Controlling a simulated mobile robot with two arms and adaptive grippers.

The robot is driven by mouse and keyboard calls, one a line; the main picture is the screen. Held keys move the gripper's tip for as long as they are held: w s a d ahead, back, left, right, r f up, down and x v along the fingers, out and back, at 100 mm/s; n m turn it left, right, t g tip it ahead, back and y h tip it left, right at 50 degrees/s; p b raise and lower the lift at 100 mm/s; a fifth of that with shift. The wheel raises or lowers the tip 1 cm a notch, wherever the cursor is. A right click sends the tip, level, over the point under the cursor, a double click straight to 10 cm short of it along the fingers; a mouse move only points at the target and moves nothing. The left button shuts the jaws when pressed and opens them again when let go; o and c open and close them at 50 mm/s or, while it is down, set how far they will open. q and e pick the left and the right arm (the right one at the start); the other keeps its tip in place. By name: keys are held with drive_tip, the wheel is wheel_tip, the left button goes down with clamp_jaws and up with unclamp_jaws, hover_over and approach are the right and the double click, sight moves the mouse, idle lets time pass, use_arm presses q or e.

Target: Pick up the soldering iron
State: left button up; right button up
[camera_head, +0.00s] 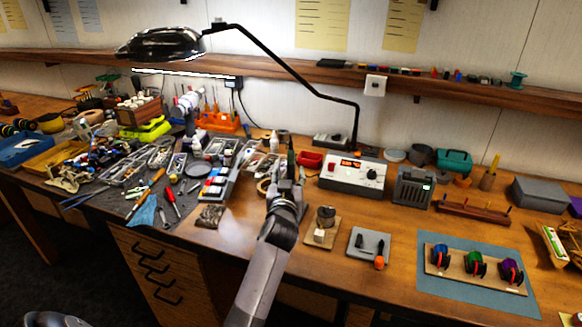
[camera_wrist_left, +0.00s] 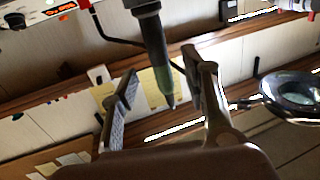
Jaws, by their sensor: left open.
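The soldering iron (camera_wrist_left: 158,58) shows in the left wrist view as a dark grey, pointed, pen-like tool with a greenish band, between my left gripper's fingers (camera_wrist_left: 165,98). The gripper is open, with a visible gap on each side of the iron. In the head view my left gripper (camera_head: 286,186) reaches over the bench, and the slim dark iron (camera_head: 291,158) stands upright at its fingers. The iron's lower part is hidden behind the gripper.
A white station with a red display (camera_head: 352,173) stands right of the gripper, beside a grey box (camera_head: 412,187). A lamp arm (camera_head: 285,68) arches above. Tools and trays crowd the left. A blue mat (camera_head: 440,284) with coloured spools lies at right.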

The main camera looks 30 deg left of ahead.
sight(291, 167)
use_arm(q)
drive_tip(key=shift+f+p+x, duration=0.2)
drive_tip(key=shift+p+x, duration=0.5)
drive_tip(key=shift+x, duration=2.05)
drive_tip(key=shift+s, duration=0.1)
clamp_jaws()
